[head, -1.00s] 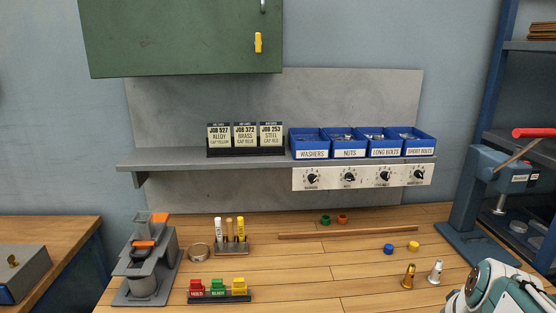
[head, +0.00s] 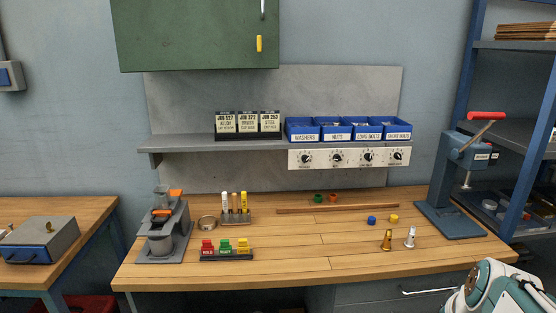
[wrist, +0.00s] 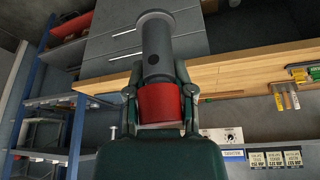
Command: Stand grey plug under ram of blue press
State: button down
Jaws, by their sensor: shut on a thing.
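The blue press (head: 467,152) stands at the right end of the bench in the head view. It has a red lever (head: 486,115), a thin pale ram (head: 466,181) pointing down and a flat base (head: 455,224). The space under the ram looks empty. In the wrist view my gripper (wrist: 160,90) is shut on the red part of the grey plug (wrist: 156,40). The plug's grey shaft and wider round end point away from the gripper. In the head view only my arm shows, at the bottom right; the gripper and held plug are out of frame.
A brass plug (head: 386,240) and a silver plug (head: 410,237) stand on the bench left of the press. Blue and yellow caps (head: 394,218) lie behind them. A shelving rack (head: 500,90) stands right of the press. The front middle of the bench is clear.

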jog(key=shift+s, duration=0.1)
jog(key=w+a+f+n, duration=0.1)
jog(key=w+a+f, duration=0.1)
jog(key=w+f, duration=0.45)
jog(key=w+a+f, duration=0.3)
jog(key=w+f, duration=0.2)
jog(key=w, duration=0.3)
jog(key=w+a+f+n, duration=0.1)
jog(key=w+a+f, duration=0.2)
jog(key=a+f, duration=0.2)
jog(key=w+a+f+y, duration=0.1)
jog(key=w+a+f, duration=0.2)
jog(key=a+f, duration=0.2)
notch_tip(320, 180, down, 4)
jog(key=shift+w+r+n, duration=0.1)
jog(key=shift+w+n, duration=0.15)
jog(key=shift+n, duration=0.15)
jog(key=shift+d, duration=0.1)
